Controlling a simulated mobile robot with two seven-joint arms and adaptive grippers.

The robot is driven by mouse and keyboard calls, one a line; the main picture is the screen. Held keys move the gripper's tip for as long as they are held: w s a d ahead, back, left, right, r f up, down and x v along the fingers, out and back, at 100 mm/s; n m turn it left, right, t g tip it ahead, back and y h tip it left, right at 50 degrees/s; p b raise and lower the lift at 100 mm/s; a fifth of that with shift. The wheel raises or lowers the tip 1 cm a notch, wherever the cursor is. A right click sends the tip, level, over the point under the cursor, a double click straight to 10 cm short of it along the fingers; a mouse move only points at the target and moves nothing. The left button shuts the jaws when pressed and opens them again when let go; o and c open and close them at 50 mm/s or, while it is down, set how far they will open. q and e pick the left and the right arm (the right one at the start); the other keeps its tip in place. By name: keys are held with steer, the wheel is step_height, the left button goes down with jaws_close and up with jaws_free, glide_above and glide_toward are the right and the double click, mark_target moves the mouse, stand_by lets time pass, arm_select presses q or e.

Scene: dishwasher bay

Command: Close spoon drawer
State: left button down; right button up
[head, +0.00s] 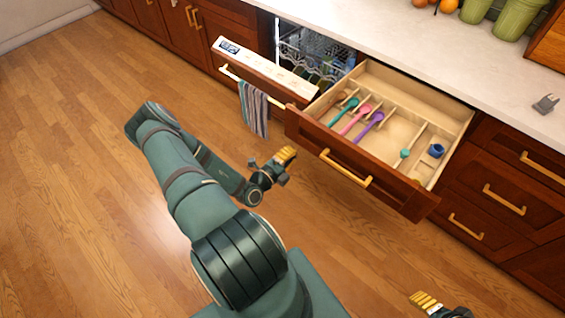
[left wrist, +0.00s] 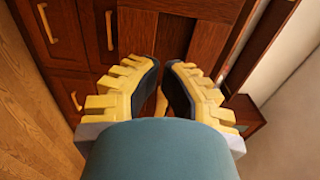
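The spoon drawer (head: 345,165) is pulled far out from the counter in the head view. It has a dark wood front, a gold bar handle (head: 345,168) and a pale wood inside with dividers. Brown, teal, pink and purple spoons lie in it. My left gripper (head: 290,152) is to the left of the drawer front, apart from it, over the floor. In the left wrist view its yellow fingers (left wrist: 162,72) stand apart with a narrow gap and hold nothing I can make out. My right gripper (head: 424,300) is at the bottom edge, partly cut off, and its opening is unclear.
The dishwasher (head: 262,68) left of the drawer has its door part open, with a striped towel (head: 254,108) on its handle. Closed drawers (head: 505,198) lie right. A blue item (head: 436,151) sits inside the spoon drawer. The wooden floor (head: 90,150) at left is clear.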

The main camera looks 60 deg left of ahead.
mark_target(307, 140)
arm_select(q)
steer(key=x, duration=0.7)
steer(key=shift+b, duration=0.4)
arm_select(e)
steer(key=shift+s+f, duration=0.2)
steer(key=shift+f, duration=0.25)
arm_select(q)
steer(key=shift+w, duration=0.1)
